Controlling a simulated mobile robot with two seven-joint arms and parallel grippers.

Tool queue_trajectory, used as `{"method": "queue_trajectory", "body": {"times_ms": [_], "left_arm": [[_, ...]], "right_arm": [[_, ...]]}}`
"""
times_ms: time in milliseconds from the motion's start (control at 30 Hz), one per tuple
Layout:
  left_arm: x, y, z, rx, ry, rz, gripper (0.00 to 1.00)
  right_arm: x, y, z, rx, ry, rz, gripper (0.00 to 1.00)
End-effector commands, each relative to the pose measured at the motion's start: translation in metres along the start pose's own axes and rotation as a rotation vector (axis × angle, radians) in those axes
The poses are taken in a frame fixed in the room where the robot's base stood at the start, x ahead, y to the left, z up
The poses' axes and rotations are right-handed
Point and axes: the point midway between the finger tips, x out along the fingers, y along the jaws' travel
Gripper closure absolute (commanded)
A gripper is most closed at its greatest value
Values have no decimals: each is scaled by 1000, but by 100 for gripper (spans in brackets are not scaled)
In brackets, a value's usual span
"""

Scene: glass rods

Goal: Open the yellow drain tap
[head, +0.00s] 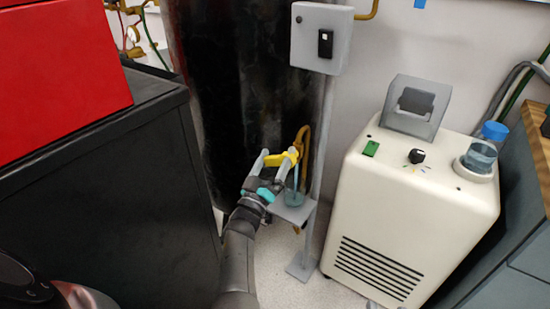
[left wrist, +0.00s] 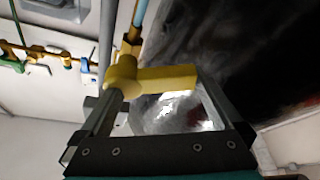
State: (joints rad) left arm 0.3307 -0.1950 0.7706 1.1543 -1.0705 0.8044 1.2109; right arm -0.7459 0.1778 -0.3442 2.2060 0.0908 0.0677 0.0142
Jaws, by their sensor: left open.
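The yellow drain tap (head: 285,157) sits on a brass pipe (head: 304,140) in front of the large black tank. My left gripper (head: 273,162) is at the tap, with its two fingers apart. In the left wrist view, the tap's lever (left wrist: 165,77) stretches across between the fingertips of the open left gripper (left wrist: 158,92), with the tap's round body (left wrist: 122,76) by the left finger. I cannot tell whether either finger touches it. My right gripper is not in view.
A clear glass vessel (head: 295,197) stands on a small grey shelf (head: 301,215) below the tap, close to my gripper. A grey post (head: 322,150) rises beside it. A cream machine (head: 420,215) stands right, a dark cabinet (head: 110,190) left. Some floor between is free.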

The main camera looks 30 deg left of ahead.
Motion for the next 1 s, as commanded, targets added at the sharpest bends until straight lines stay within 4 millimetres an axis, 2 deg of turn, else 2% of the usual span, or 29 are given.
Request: {"method": "queue_trajectory", "body": {"times_ms": [67,900,1000], "left_arm": [[0,0,0,0,0,0,3],[0,0,0,0,0,0,98],[0,0,0,0,0,0,100]], "right_arm": [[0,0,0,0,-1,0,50],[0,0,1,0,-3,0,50],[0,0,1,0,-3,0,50]]}}
